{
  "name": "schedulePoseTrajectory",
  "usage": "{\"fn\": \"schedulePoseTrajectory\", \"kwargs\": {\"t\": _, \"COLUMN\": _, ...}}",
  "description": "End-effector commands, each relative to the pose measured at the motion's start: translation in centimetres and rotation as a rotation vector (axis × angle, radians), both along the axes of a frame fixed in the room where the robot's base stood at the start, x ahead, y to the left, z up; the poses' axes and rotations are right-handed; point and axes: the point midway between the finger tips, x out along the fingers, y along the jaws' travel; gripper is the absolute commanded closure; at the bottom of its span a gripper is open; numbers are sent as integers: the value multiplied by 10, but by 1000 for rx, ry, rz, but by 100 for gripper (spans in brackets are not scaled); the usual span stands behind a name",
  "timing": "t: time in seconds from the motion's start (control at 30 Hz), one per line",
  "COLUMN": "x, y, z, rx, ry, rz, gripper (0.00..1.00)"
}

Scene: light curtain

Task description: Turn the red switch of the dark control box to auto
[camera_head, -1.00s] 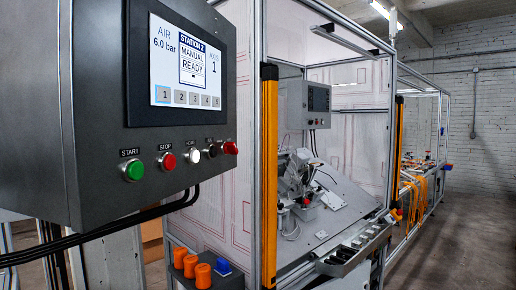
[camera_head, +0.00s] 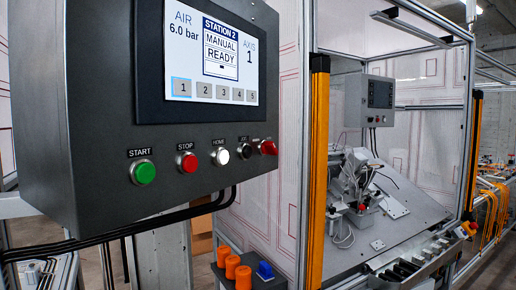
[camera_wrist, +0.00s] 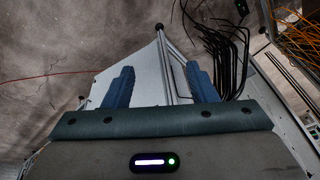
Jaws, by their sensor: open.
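The dark control box (camera_head: 100,110) fills the left of the head view, with a lit screen (camera_head: 215,52) reading STATION 2, MANUAL, READY. The red switch (camera_head: 268,148) is at the right end of its lower row of buttons; its pointing direction is too small to read. To its left are a black knob, a white HOME button, a red STOP button (camera_head: 190,161) and a green START button (camera_head: 143,172). My gripper (camera_wrist: 160,85) shows only in the wrist view, its two blue fingers apart with nothing between them. The box does not show in that view.
A yellow light curtain post (camera_head: 318,170) stands right of the box, before a cell with a fixture on a tilted plate (camera_head: 400,225). Black cables (camera_head: 130,228) run under the box. Orange and blue pieces (camera_head: 235,267) sit below it. The wrist view shows bare floor at left.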

Motion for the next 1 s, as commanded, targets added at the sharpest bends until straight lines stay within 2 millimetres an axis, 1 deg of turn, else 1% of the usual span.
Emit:
{"fn": "schedulePoseTrajectory", "kwargs": {"t": 0.03, "x": 7, "y": 3, "z": 13, "rx": 52, "ry": -4, "rz": -14, "gripper": 48}}
{"fn": "schedulePoseTrajectory", "kwargs": {"t": 0.07, "x": 12, "y": 7, "z": 22, "rx": 93, "ry": -5, "rz": -18, "gripper": 48}}
{"fn": "schedulePoseTrajectory", "kwargs": {"t": 0.17, "x": 32, "y": 22, "z": 61, "rx": 264, "ry": -26, "rz": -16, "gripper": 48}}
{"fn": "schedulePoseTrajectory", "kwargs": {"t": 0.2, "x": 41, "y": 28, "z": 80, "rx": 341, "ry": -43, "rz": -10, "gripper": 48}}
{"fn": "schedulePoseTrajectory", "kwargs": {"t": 0.27, "x": 56, "y": 36, "z": 112, "rx": 458, "ry": -78, "rz": 7, "gripper": 48}}
{"fn": "schedulePoseTrajectory", "kwargs": {"t": 0.3, "x": 65, "y": 39, "z": 135, "rx": 534, "ry": -108, "rz": 23, "gripper": 48}}
{"fn": "schedulePoseTrajectory", "kwargs": {"t": 0.37, "x": 79, "y": 42, "z": 172, "rx": 644, "ry": -165, "rz": 52, "gripper": 48}}
{"fn": "schedulePoseTrajectory", "kwargs": {"t": 0.4, "x": 88, "y": 43, "z": 197, "rx": 713, "ry": -210, "rz": 77, "gripper": 48}}
{"fn": "schedulePoseTrajectory", "kwargs": {"t": 0.47, "x": 99, "y": 41, "z": 236, "rx": 811, "ry": -286, "rz": 117, "gripper": 48}}
{"fn": "schedulePoseTrajectory", "kwargs": {"t": 0.5, "x": 104, "y": 38, "z": 261, "rx": 868, "ry": -340, "rz": 146, "gripper": 48}}
{"fn": "schedulePoseTrajectory", "kwargs": {"t": 0.57, "x": 111, "y": 33, "z": 298, "rx": 943, "ry": -422, "rz": 190, "gripper": 48}}
{"fn": "schedulePoseTrajectory", "kwargs": {"t": 0.6, "x": 114, "y": 29, "z": 320, "rx": 984, "ry": -477, "rz": 220, "gripper": 48}}
{"fn": "schedulePoseTrajectory", "kwargs": {"t": 0.7, "x": 117, "y": 19, "z": 365, "rx": 1058, "ry": -598, "rz": 288, "gripper": 48}}
{"fn": "schedulePoseTrajectory", "kwargs": {"t": 0.8, "x": 117, "y": 12, "z": 394, "rx": 1102, "ry": -684, "rz": 337, "gripper": 48}}
{"fn": "schedulePoseTrajectory", "kwargs": {"t": 0.83, "x": 116, "y": 10, "z": 401, "rx": 1110, "ry": -702, "rz": 348, "gripper": 48}}
{"fn": "schedulePoseTrajectory", "kwargs": {"t": 0.9, "x": 115, "y": 8, "z": 410, "rx": 1122, "ry": -732, "rz": 365, "gripper": 48}}
{"fn": "schedulePoseTrajectory", "kwargs": {"t": 1.0, "x": 117, "y": 12, "z": 416, "rx": 1130, "ry": -746, "rz": 375, "gripper": 48}}
